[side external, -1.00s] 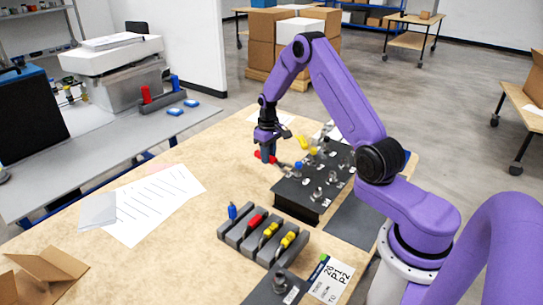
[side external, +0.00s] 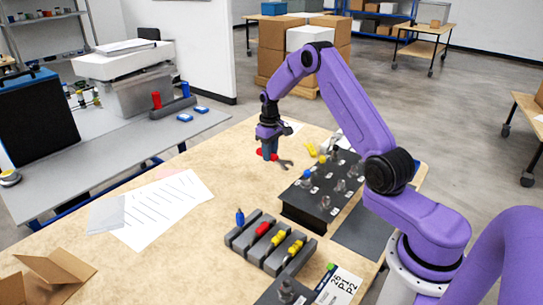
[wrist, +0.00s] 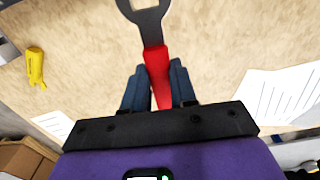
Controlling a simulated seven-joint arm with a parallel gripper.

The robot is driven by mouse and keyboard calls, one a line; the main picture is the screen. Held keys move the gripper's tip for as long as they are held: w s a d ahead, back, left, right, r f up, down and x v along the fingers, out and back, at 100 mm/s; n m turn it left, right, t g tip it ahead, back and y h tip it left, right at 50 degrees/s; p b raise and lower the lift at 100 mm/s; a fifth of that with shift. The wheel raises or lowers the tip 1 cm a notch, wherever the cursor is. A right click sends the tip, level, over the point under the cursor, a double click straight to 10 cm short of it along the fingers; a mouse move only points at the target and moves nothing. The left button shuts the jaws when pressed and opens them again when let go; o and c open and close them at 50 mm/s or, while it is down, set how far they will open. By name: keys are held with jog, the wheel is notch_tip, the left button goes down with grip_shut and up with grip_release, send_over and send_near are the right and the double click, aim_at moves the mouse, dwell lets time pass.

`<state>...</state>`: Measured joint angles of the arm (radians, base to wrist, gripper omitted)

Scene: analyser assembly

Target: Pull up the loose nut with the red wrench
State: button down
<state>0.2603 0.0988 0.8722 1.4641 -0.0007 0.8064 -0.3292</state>
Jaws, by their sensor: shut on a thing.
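My gripper (side external: 268,155) is shut on the red handle of the red wrench (wrist: 156,65), with its blue fingers on both sides in the wrist view (wrist: 160,88). The wrench's grey open jaw (side external: 285,163) sticks out to the right, towards the black block (side external: 303,210), and looks clear of it. In the wrist view the jaw is at the top edge, partly cut off, with only tabletop under it. Several bolts or nuts stand on the block, one with a blue top (side external: 306,175). I cannot tell which nut is loose.
A yellow object (wrist: 36,68) lies on the table behind the block. A dark rack (side external: 255,255) with blue, red and yellow-handled tools stands in front. Paper sheets (side external: 165,205) lie at left. The table between papers and block is clear.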

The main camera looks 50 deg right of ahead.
jog(key=shift+r, duration=3.05)
